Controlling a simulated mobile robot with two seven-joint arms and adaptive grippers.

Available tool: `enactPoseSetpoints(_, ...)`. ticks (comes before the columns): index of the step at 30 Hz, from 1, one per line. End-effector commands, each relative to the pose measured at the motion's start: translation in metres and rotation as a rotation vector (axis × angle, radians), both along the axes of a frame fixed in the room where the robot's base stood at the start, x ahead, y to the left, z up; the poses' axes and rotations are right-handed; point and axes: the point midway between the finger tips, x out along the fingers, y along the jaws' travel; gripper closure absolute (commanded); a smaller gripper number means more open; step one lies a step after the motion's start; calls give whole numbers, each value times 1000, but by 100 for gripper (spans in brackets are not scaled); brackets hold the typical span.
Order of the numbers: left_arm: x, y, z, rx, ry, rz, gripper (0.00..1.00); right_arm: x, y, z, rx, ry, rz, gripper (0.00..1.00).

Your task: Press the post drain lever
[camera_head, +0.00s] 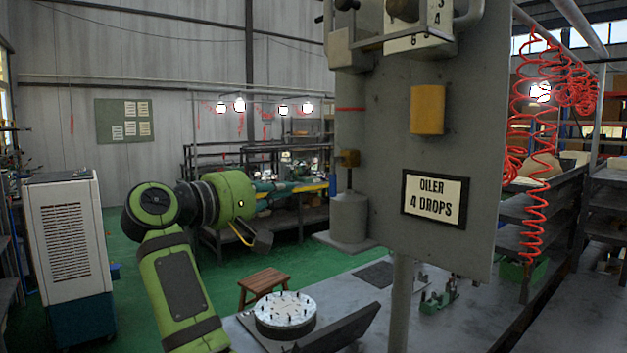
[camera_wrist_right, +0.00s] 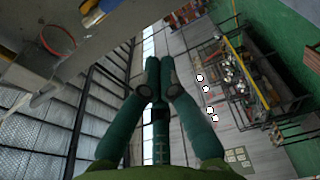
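A grey post panel (camera_head: 455,120) carries a sign (camera_head: 434,197) reading "OILER 4 DROPS" and a yellow block (camera_head: 427,110). On its left side a grey cylinder with a red band (camera_head: 350,109) ends in a small brass fitting (camera_head: 347,158); I cannot tell whether this is the drain lever. My right gripper (camera_head: 324,184) is left of the fitting and apart from it in the picture. In the right wrist view its teal fingers (camera_wrist_right: 156,82) come together at the tips with nothing between them. The panel's parts show there at upper left. My left gripper is not in view.
A grey pot (camera_head: 349,218) stands below the fitting. A workbench (camera_head: 440,325) with a round studded plate (camera_head: 286,313) lies below. A wooden stool (camera_head: 264,281) is behind it. Red coiled hoses (camera_head: 533,150) hang at right. The green floor at left has free room.

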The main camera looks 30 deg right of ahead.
Motion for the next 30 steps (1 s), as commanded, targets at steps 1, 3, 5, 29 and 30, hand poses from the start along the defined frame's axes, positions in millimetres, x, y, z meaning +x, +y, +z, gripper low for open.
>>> enactPoseSetpoints(1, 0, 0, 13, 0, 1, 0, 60, 2, -14, 6, -2, 1, -6, 100)
enactPoseSetpoints(3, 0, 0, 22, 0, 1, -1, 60, 5, -29, 6, -1, 2, -5, 100)
enactPoseSetpoints(5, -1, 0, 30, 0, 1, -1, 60, 8, -42, 7, -2, 2, -5, 100)
enactPoseSetpoints(29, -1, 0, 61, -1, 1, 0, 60, -27, -53, 1, -1, 1, 0, 100)
enactPoseSetpoints(30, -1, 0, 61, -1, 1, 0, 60, -27, -53, 1, -1, 1, 0, 100)
